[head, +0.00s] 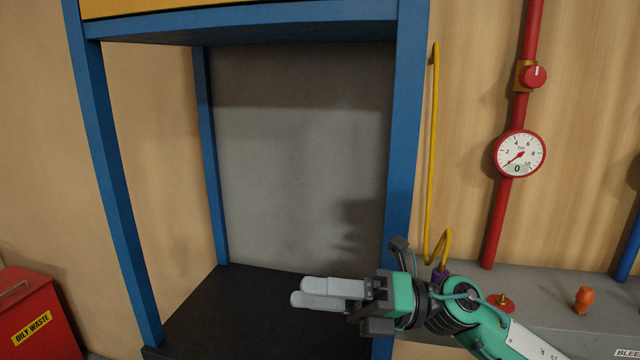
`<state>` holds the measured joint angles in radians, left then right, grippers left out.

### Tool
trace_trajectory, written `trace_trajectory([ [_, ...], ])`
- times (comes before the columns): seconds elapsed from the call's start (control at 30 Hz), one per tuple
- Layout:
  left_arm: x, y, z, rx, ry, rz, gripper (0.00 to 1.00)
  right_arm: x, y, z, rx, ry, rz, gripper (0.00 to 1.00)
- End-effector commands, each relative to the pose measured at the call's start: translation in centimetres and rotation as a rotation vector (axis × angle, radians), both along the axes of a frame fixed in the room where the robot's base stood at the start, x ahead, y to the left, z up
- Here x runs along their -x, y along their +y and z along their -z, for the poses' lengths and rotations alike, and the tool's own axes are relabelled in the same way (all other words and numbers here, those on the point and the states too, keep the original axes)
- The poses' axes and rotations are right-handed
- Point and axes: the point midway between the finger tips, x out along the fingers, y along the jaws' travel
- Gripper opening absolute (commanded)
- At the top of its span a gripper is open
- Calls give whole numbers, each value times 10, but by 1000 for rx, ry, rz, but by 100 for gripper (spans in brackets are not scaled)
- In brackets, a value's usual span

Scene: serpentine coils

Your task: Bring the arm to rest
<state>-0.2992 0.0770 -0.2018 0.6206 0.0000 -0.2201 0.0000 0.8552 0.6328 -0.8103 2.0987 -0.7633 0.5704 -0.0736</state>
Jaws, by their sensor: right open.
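My right gripper (318,294) is in the head view, low and right of centre. Its arm (470,318) comes in from the lower right, green and grey. The two pale grey fingers point left, over the black shelf (225,310) of the blue frame. They look close together from this angle, and the gap between them is hard to see. Nothing shows between the fingers. The gripper is in front of the blue right post. My left gripper is not in view.
The blue frame (110,190) stands around an empty bay with a grey back panel (300,150). A red pipe with a gauge (519,155), a yellow hose (433,150) and a grey ledge (560,295) are at right. A red oily waste bin (35,315) stands lower left.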

Motion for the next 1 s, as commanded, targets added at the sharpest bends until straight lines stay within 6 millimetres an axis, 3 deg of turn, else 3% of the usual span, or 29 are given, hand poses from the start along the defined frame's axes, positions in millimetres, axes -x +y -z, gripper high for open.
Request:
trace_trajectory([
  [0.23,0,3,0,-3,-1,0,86,-32,-20,-1,-354,404,213,53],
  [0.37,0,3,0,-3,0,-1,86,-55,-44,17,-506,632,351,53],
  [0.47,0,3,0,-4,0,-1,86,-71,-66,42,-608,817,464,53],
  [0.6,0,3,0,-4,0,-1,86,-85,-100,93,-727,1082,639,53],
  [0.77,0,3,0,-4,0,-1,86,-81,-139,168,-825,1395,852,53],
  [0.87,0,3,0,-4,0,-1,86,-65,-161,219,-867,1591,994,53],
  [1.0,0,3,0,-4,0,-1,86,-24,-189,292,-892,1866,1204,53],
])
